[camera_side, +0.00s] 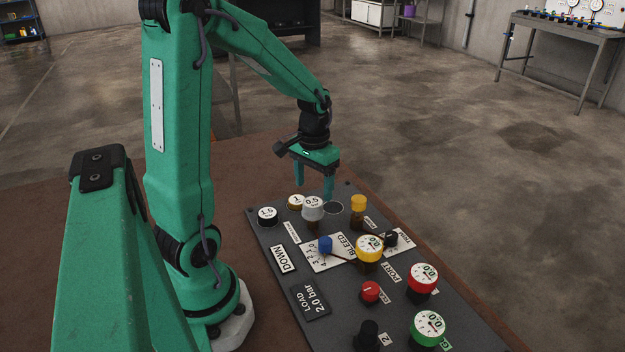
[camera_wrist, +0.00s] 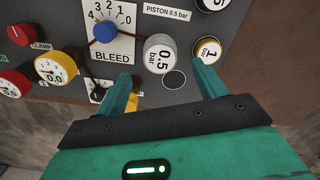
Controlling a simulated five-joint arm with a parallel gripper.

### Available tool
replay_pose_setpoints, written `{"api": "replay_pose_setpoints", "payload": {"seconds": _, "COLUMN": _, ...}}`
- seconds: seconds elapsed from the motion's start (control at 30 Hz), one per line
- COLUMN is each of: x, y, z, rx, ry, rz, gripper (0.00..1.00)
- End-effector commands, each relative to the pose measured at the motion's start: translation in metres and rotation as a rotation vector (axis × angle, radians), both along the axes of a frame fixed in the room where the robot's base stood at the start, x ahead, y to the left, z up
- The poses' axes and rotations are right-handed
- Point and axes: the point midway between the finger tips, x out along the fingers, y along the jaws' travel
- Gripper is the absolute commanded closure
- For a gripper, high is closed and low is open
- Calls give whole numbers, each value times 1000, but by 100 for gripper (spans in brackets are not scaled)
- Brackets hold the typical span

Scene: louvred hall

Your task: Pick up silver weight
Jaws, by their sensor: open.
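The silver weight (camera_side: 313,213), with a white top marked 0.5, stands upright on the dark panel in the side view. In the wrist view the silver weight (camera_wrist: 157,61) lies beyond the fingertips, in the gap between their lines. My gripper (camera_side: 314,190) points down with two green fingers, open and empty, just above the weight. In the wrist view my gripper (camera_wrist: 161,74) shows its fingers spread wide. I cannot tell whether a finger touches the weight.
A yellow weight (camera_wrist: 207,49) marked 1 and a black weight (camera_side: 268,217) marked 1.5 stand close by. An empty round spot (camera_wrist: 174,80) is beside the silver weight. A blue knob (camera_side: 326,246), a yellow post (camera_side: 358,203) and several gauges stand on the panel.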

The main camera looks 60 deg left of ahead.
Motion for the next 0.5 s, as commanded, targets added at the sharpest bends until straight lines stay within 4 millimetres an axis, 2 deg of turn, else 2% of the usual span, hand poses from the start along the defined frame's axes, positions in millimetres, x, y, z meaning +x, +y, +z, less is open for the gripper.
{"api": "replay_pose_setpoints", "payload": {"seconds": 0.3, "x": -3, "y": -1, "z": -36, "rx": -2, "ry": 5, "rz": 0, "gripper": 29}}
{"api": "replay_pose_setpoints", "payload": {"seconds": 0.5, "x": -2, "y": -1, "z": -45, "rx": -1, "ry": 2, "rz": 0, "gripper": 29}}
